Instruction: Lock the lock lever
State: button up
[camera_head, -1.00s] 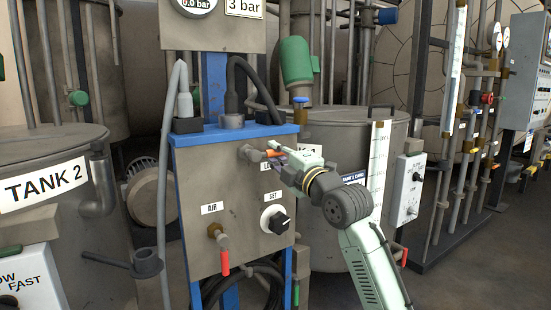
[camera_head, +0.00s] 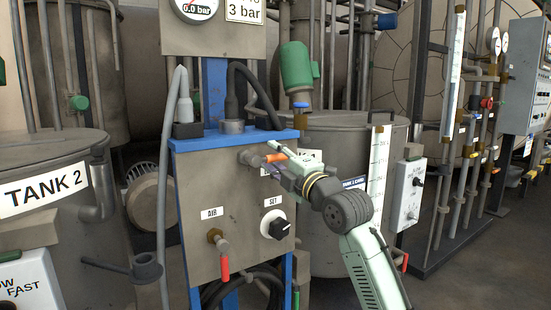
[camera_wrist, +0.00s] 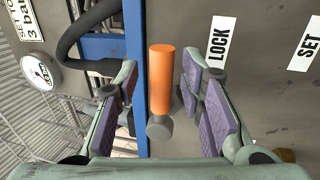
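The lock lever (camera_head: 276,157) has an orange handle on a grey pivot. It sticks out from the upper right of the grey panel. In the wrist view the orange lever (camera_wrist: 161,80) stands between my two fingers. The LOCK label (camera_wrist: 217,42) is to its right there; my gripper mostly hides that label in the head view. My gripper (camera_head: 272,163) is at the lever, with its purple-padded fingers open on both sides of it. Gaps show between the pads and the lever in the wrist view (camera_wrist: 160,68).
Below on the same panel (camera_head: 195,180) are a black SET knob (camera_head: 279,226) and a red-handled AIR valve (camera_head: 225,262). A gauge (camera_head: 196,6) reading 0.0 bar is above. A grey hose (camera_head: 168,160) hangs at the panel's left; a tank (camera_head: 345,125) stands behind my arm.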

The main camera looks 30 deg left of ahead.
jog(key=shift+d, duration=0.1)
jog(key=v, duration=1.1)
jog(key=shift+s+d, duration=0.25)
jog(key=shift+d, duration=0.1)
